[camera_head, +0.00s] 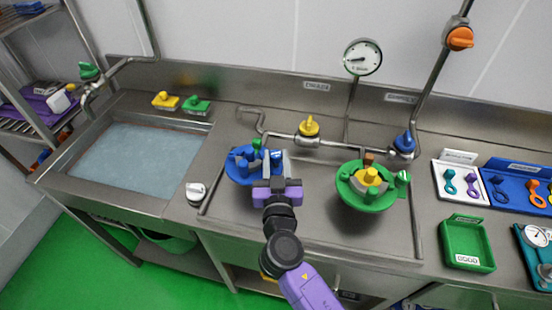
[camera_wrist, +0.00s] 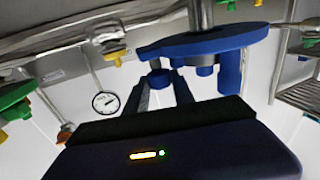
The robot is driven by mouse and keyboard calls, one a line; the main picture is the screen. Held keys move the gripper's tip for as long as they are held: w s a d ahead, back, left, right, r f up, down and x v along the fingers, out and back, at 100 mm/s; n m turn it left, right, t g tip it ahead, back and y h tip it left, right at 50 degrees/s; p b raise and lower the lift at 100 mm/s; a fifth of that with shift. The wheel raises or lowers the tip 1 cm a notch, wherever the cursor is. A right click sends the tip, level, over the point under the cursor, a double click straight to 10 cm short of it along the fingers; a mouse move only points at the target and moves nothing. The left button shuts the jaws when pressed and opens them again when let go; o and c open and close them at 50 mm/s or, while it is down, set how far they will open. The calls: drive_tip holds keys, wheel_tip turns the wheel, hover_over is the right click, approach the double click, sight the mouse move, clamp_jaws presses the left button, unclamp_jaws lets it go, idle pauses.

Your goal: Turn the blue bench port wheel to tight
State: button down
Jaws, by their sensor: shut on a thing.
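The blue bench port wheel (camera_head: 239,168) lies on the steel drain tray left of centre, partly hidden by my gripper. In the wrist view its broad blue disc (camera_wrist: 205,43) fills the upper middle, with blue lugs below it. My gripper (camera_head: 276,157) is at the wheel's right side. Its two dark fingers (camera_wrist: 160,85) are shut on a small blue knob (camera_wrist: 158,77) at the wheel's edge. The wheel's tight mark cannot be made out.
A green wheel (camera_head: 350,199) with a yellow hub stands to the right on the tray (camera_head: 313,235). A pipe with a yellow valve (camera_head: 309,127) and a blue valve (camera_head: 404,141) runs behind. A white knob (camera_head: 196,192) is at left, beside a water-filled sink (camera_head: 130,158).

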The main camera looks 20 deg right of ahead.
drive_tip(key=shift+a+f+m+h+b, duration=0.1)
drive_tip(key=shift+f+m+h+b, duration=0.15)
drive_tip(key=shift+h+b, duration=0.5)
drive_tip(key=b, duration=0.2)
drive_tip(key=m+g+h+b, duration=0.1)
drive_tip(key=b, duration=0.1)
drive_tip(key=shift+w+a+f+m, duration=0.1)
drive_tip(key=shift+a+m, duration=0.1)
drive_tip(key=shift+m, duration=0.05)
drive_tip(key=m+g+h+b, duration=0.2)
drive_tip(key=h+b, duration=0.1)
drive_tip(key=b, duration=0.1)
drive_tip(key=shift+w+a+b, duration=0.1)
drive_tip(key=shift+b, duration=0.25)
drive_tip(key=shift+r+m+g+h+b, duration=0.25)
drive_tip(key=shift+m+g+h+b, duration=0.7)
drive_tip(key=shift+g+b, duration=0.2)
drive_tip(key=shift+r, duration=0.1)
drive_tip(key=c, duration=1.1)
unclamp_jaws()
drive_tip(key=shift+o, duration=0.2)
drive_tip(key=shift+r, duration=0.15)
